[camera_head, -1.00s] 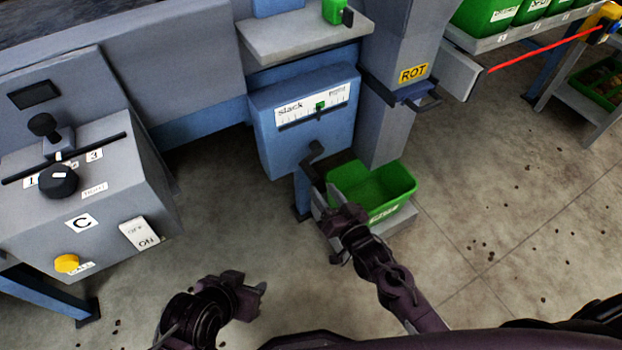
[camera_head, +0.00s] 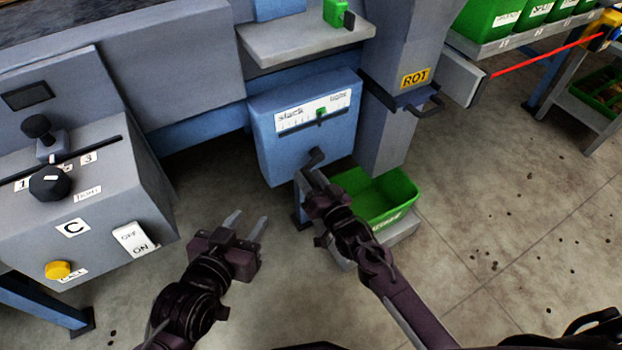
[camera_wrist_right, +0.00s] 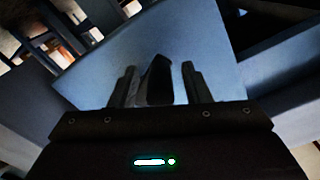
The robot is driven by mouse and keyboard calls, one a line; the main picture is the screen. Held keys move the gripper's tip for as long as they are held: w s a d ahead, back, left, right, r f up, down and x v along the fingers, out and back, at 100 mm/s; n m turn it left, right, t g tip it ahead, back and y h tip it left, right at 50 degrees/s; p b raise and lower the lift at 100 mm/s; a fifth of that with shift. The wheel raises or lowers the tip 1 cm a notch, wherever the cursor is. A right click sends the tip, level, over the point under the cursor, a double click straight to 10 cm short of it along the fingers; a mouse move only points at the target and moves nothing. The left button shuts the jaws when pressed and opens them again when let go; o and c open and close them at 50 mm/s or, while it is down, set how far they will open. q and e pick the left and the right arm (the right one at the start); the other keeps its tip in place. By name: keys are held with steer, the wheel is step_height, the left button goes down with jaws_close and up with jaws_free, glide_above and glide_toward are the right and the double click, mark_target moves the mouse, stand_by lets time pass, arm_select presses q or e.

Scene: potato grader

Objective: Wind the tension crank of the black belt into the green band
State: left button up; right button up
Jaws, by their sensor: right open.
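The tension crank (camera_head: 316,157) is a dark arm on the front of the blue tension box (camera_head: 280,148). Above it, a white scale (camera_head: 292,118) marked "slack" at its left end carries a small green patch (camera_head: 321,111) right of its middle. A dark mark shows by the patch; its exact reading is too small to tell. My right gripper (camera_head: 308,178) is at the crank, partly hiding it. In the right wrist view, the dark crank handle (camera_wrist_right: 159,82) stands between the two open fingers. My left gripper (camera_head: 246,224) is open and empty, left of and below the box.
A grey control box (camera_head: 100,215) with knobs and an ON/OFF switch (camera_head: 131,238) is at the left. A grey shelf (camera_head: 300,42) overhangs the tension box.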

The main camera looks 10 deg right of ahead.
steer(key=c, duration=0.7)
steer(key=shift+c, duration=0.2)
arm_select(q)
steer(key=shift+f, duration=0.1)
arm_select(e)
steer(key=shift+a+r, duration=0.1)
steer(key=shift+r, duration=0.05)
arm_select(q)
steer(key=shift+f, duration=0.15)
